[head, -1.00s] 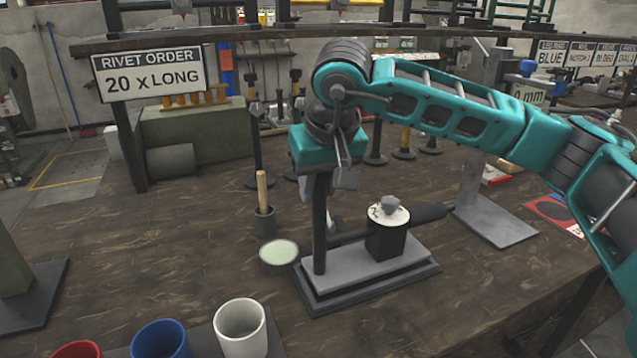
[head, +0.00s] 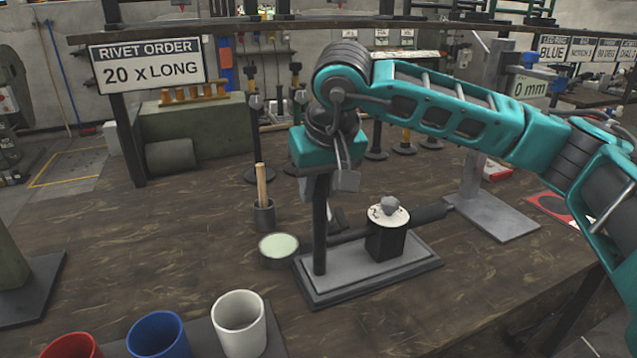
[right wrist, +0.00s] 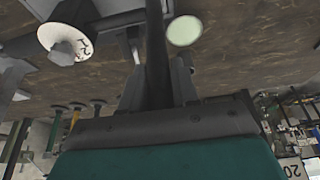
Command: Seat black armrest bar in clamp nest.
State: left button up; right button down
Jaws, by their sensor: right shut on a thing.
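My right gripper (head: 322,185) points down over the left end of the clamp fixture. It is shut on a black bar (head: 320,230) held upright. The bar also shows between my fingers in the right wrist view (right wrist: 157,65). Its lower end meets the fixture's grey base plate (head: 350,280) in the head view; I cannot tell whether it touches. On the plate stands a black block (head: 385,243) with a white disc (head: 388,214) and a grey knob on top. A dark horizontal bar (head: 430,214) runs behind the block. My left gripper is out of view.
A pale green dish (head: 278,247) and a pot with a wooden stick (head: 263,213) stand left of the fixture. White (head: 239,325), blue (head: 158,335) and red (head: 70,346) cups stand at the front. A grey upright stand (head: 495,215) is at right.

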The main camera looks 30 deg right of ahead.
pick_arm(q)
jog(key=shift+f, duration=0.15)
pick_arm(e)
jog(key=shift+f, duration=0.1)
jog(key=c, duration=0.8)
grip_release()
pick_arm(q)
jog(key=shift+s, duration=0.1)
pick_arm(e)
jog(key=shift+v, duration=0.9)
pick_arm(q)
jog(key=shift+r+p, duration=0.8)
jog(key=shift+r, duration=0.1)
pick_arm(e)
jog(key=v, duration=1.1)
jog(key=shift+s, duration=0.1)
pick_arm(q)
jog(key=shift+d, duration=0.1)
